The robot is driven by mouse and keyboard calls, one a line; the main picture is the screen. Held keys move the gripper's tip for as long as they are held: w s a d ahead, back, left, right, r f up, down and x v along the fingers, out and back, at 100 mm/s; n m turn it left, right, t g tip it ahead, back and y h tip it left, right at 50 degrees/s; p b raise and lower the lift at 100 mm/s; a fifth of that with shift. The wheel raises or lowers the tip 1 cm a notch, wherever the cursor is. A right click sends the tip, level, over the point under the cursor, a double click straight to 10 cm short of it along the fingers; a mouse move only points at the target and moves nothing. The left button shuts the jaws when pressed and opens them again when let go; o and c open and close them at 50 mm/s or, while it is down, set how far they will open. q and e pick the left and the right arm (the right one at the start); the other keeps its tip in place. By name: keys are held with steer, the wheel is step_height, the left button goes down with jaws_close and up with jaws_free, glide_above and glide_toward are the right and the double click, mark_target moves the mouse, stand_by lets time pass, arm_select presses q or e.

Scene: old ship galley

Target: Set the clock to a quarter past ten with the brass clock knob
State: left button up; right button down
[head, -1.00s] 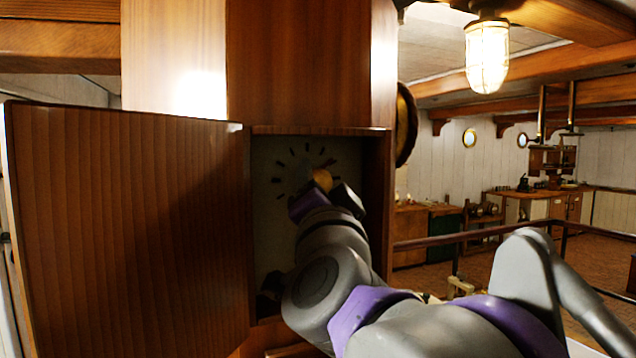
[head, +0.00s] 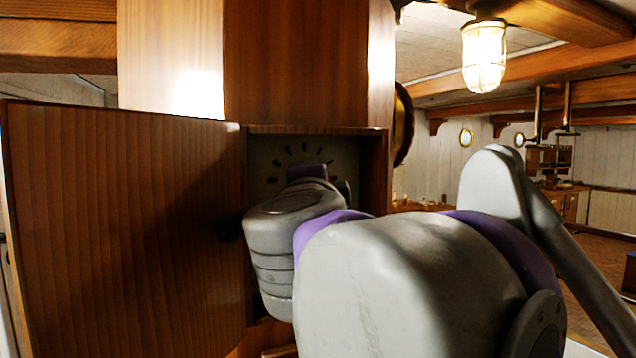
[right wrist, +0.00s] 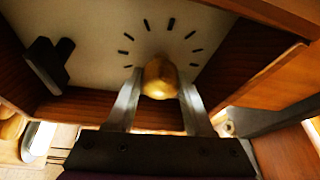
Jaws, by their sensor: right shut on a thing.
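The brass clock knob (right wrist: 158,76) sits at the middle of a pale dial (right wrist: 100,35) ringed with dark hour marks, inside a wooden case. My right gripper (right wrist: 160,88) has a finger on either side of the knob and is shut on it. In the head view only the upper part of the dial (head: 290,158) shows; my right wrist and forearm cover the knob and fingertips. I cannot make out the clock hands in either current view. My left gripper is not in view.
An open wooden door (head: 120,230) stands left of the case. The case's side walls (head: 376,175) lie close around my wrist. A dark T-shaped piece (right wrist: 46,62) is on the pale panel in the right wrist view. A caged lamp (head: 484,57) hangs at upper right.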

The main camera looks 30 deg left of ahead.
steer(key=shift+r, duration=0.1)
stand_by(0.3)
steer(key=shift+c, duration=1.4)
jaws_free()
steer(key=shift+d, duration=0.1)
